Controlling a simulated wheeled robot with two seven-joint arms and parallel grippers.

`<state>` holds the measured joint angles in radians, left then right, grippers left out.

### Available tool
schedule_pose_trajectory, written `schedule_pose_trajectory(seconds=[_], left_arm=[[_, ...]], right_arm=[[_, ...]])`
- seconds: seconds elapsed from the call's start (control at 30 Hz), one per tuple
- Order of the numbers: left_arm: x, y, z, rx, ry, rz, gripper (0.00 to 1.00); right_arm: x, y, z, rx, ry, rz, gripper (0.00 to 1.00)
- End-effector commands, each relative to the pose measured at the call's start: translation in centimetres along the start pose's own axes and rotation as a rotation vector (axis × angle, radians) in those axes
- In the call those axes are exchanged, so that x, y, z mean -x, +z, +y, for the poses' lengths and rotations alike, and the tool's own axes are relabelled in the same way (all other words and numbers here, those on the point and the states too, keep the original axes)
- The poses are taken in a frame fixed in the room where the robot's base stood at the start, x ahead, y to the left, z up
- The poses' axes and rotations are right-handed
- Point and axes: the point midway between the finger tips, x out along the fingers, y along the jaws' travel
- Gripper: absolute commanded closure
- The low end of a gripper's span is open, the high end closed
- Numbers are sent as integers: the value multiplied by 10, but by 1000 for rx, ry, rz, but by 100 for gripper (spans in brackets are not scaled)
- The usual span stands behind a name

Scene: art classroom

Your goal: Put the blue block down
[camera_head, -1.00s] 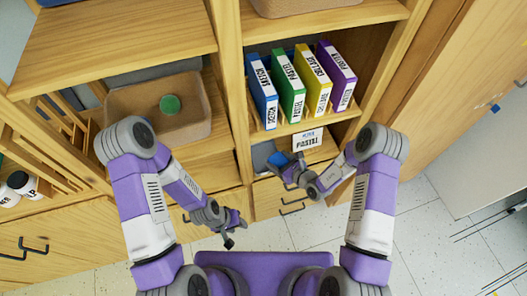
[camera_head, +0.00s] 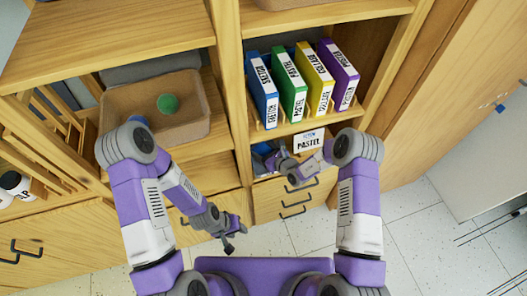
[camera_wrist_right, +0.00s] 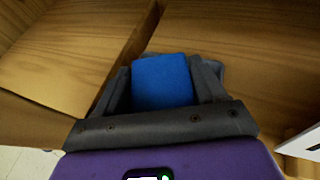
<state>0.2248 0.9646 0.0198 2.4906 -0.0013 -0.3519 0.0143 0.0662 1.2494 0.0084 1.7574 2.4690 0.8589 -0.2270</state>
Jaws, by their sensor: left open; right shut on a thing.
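The blue block (camera_wrist_right: 162,82) is between the dark fingers of my right gripper (camera_head: 270,158) in the right wrist view. The gripper is shut on it, with wooden boards around and beyond. In the head view this gripper reaches into the low compartment under the binder shelf; the block is hard to tell from the gripper there. Whether the block touches a surface cannot be told. My left gripper (camera_head: 229,243) hangs open and empty over the floor in front of the cabinet.
Blue (camera_head: 263,90), green (camera_head: 289,85), yellow (camera_head: 315,79) and purple (camera_head: 341,75) binders stand above the compartment, with a label card (camera_head: 309,141) below them. Drawers (camera_head: 284,200) sit underneath. A tan tray (camera_head: 190,134) with a green ball (camera_head: 168,103) is at left.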

Motion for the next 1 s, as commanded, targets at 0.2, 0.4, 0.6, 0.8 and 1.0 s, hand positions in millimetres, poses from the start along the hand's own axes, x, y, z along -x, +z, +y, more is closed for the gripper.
schedule_pose_trajectory(seconds=[0.2, 0.4, 0.6, 0.8, 1.0], left_arm=[[-4, 0, -1, 0, 0, 0, 57], [-8, 0, -3, 0, 0, 0, 57], [-8, 0, -3, 0, 0, 0, 57], [-8, 0, -3, 0, 0, 0, 57], [-8, 0, -3, 0, 0, 0, 57]], right_arm=[[-2, -5, 0, 0, 1, 0, 59], [-4, -10, 0, 0, 1, 0, 59], [-4, -11, 0, 0, 1, 0, 22], [-4, -11, 2, 0, 4, 0, 5], [-5, -11, 4, 0, 8, 1, 5]])
